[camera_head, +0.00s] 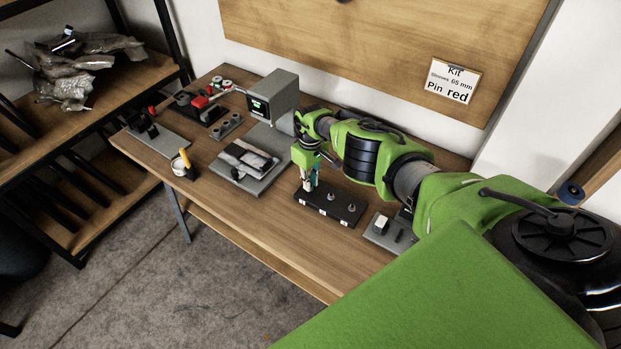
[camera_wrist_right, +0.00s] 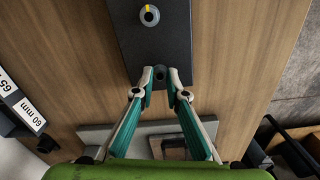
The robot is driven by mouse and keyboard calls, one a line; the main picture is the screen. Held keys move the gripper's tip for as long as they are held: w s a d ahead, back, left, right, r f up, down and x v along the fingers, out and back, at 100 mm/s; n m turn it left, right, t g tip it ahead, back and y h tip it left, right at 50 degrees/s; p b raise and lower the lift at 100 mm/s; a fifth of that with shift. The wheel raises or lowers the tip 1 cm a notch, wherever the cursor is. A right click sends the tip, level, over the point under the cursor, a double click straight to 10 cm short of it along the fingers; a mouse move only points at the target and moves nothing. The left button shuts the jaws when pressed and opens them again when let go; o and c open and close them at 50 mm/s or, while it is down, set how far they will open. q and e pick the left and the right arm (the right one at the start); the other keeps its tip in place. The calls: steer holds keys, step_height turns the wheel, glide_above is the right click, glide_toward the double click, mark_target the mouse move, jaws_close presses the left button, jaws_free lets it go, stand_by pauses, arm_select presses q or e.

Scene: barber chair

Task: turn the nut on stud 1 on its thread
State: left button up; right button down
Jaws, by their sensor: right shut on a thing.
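A black block (camera_head: 341,210) with several upright studs stands on the table. Two studs show clear of the gripper, a middle one (camera_head: 331,196) and one at the right end (camera_head: 351,208). My right gripper (camera_head: 308,186) points down over the block's left end. Another stud (camera_wrist_right: 149,15) with a yellow mark stands apart from the fingertips. The block's labels are too small to read. My left gripper is out of view.
A grey plate with a dark fixture (camera_head: 247,163) lies left of the block, with a grey machine (camera_head: 273,98) behind it. A small grey base with a white piece (camera_head: 382,222) stands close on the right. The table's front strip (camera_head: 270,236) is clear.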

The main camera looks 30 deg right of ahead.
steer(key=shift+w+r+m, duration=0.1)
steer(key=shift+m, duration=1.5)
steer(key=c, duration=2)
jaws_free()
